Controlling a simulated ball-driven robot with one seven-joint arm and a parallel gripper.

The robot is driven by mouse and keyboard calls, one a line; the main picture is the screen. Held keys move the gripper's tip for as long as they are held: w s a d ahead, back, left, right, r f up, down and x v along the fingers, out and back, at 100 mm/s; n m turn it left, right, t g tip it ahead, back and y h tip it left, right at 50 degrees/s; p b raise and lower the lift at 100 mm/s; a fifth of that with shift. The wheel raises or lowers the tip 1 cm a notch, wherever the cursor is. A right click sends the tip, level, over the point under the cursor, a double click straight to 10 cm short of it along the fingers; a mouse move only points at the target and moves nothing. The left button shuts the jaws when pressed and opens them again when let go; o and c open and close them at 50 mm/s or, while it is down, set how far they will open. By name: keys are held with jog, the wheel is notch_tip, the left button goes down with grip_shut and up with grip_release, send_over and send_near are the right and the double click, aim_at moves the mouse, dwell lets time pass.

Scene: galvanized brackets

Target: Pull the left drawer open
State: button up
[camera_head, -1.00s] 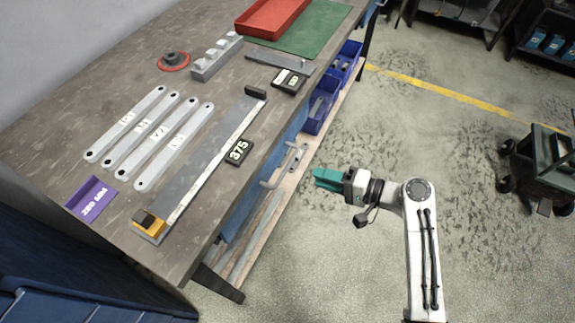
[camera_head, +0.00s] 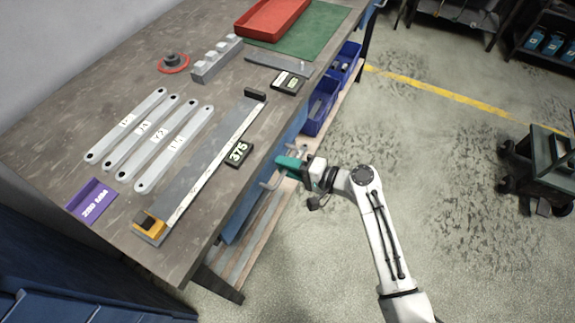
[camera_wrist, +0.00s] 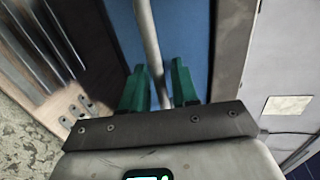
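A blue drawer front (camera_head: 238,218) shows under the bench's front edge. A grey bar handle (camera_head: 268,184) stands out from it, partly hidden by my gripper. My gripper (camera_head: 284,162) has green fingers and reaches to the bench edge at the handle. In the wrist view the blue front (camera_wrist: 188,35) fills the middle, and the handle bar (camera_wrist: 148,40) runs down between the two fingers of my gripper (camera_wrist: 158,80). The fingers are apart, with gaps visible beside the bar. The drawer appears closed.
The workbench top (camera_head: 60,140) carries several labelled metal bars (camera_head: 145,130), a long ruler fixture, a purple block (camera_head: 92,202) and a red tray (camera_head: 270,18). Blue bins (camera_head: 320,108) sit on the lower shelf. Open floor (camera_head: 400,130) lies right of the bench.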

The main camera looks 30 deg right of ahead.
grip_shut()
dwell(0.6)
